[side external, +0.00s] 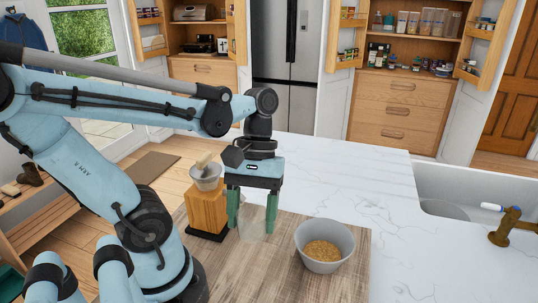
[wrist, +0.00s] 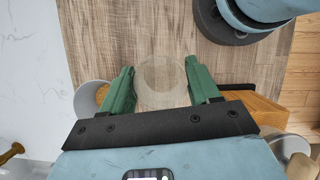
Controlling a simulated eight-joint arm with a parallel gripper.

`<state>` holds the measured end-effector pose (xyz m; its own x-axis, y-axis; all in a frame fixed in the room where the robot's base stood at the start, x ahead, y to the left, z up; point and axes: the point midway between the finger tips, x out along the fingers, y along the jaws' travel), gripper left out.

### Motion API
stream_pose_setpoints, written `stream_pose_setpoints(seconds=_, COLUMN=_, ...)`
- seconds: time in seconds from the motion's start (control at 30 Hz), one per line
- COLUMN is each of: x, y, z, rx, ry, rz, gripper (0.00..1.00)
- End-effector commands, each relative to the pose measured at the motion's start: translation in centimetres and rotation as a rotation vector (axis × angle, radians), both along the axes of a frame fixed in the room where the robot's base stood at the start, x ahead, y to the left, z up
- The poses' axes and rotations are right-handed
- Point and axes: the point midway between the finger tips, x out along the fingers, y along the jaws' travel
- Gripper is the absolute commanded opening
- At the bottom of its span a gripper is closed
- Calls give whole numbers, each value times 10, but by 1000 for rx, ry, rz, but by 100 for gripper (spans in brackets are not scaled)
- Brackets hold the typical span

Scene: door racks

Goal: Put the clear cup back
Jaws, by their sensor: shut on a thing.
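The clear cup (side external: 252,224) is faint and see-through, between the green fingers of my gripper (side external: 252,212) over the wooden board (side external: 285,282). In the wrist view the clear cup (wrist: 160,82) shows as a pale round shape between the two fingers of my gripper (wrist: 162,88). My gripper is shut on it, pointing down. Whether the cup's base touches the board cannot be told.
A grey bowl of grain (side external: 324,246) stands to the right. The white counter (side external: 370,195) behind is clear; a sink (side external: 450,190) lies at far right.

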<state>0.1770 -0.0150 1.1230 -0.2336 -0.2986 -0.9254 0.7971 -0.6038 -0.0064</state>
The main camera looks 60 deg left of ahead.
Motion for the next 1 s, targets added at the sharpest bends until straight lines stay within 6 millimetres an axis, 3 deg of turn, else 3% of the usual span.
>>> stream_pose_setpoints(seconds=0.1, x=-17, y=-6, z=-15, rx=0, ry=0, rz=116, gripper=22)
stream_pose_setpoints(seconds=0.3, x=-30, y=-11, z=-28, rx=0, ry=0, rz=227, gripper=22)
stream_pose_setpoints(seconds=0.8, x=-32, y=-12, z=-67, rx=1, ry=0, rz=253, gripper=22)
stream_pose_setpoints(seconds=1.0, x=-32, y=-12, z=-73, rx=1, ry=1, rz=251, gripper=22)
